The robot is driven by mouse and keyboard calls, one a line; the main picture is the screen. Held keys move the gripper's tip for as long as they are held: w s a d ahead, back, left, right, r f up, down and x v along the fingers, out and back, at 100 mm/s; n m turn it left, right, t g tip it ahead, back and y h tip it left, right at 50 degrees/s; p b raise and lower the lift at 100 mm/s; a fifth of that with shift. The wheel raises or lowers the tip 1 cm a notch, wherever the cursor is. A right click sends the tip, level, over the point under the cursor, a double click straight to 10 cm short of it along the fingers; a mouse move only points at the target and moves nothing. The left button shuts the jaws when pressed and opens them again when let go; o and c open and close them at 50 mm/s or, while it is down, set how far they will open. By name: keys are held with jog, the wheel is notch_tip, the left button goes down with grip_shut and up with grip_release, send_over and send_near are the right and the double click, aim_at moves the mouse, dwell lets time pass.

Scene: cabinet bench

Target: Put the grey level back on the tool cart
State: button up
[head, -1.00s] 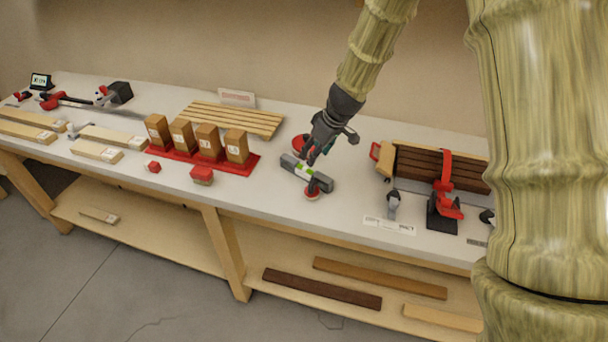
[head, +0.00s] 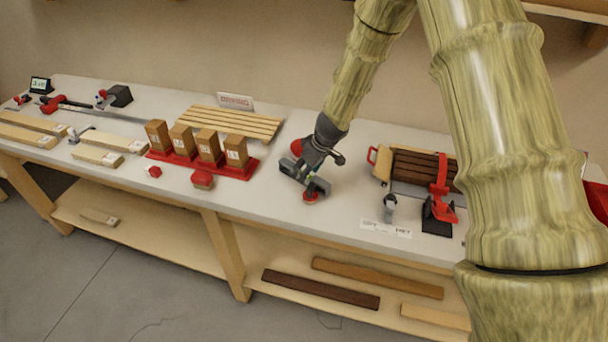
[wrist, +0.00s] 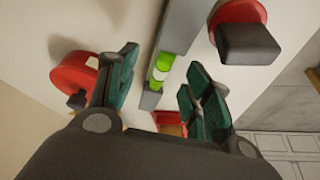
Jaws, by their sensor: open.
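The grey level (head: 288,167) lies on the bench, largely hidden behind my gripper (head: 306,176) in the head view. In the wrist view the level (wrist: 182,28) has a bright green vial (wrist: 162,69) and runs between my fingers. My gripper (wrist: 160,92) is open, with one dark green-padded finger on each side of the level. I cannot tell whether the fingers touch it. No tool cart can be clearly made out; a red object (head: 598,200) is partly visible at the right edge.
Red-based tools flank the level, one in front (head: 311,197) and one behind. Left is a red tray (head: 247,168) with several wooden blocks. Bench space before the slatted panel (head: 235,120) is partly free.

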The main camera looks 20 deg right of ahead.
jog(key=shift+p+x, duration=0.3)
jog(key=shift+x, duration=1)
grip_shut()
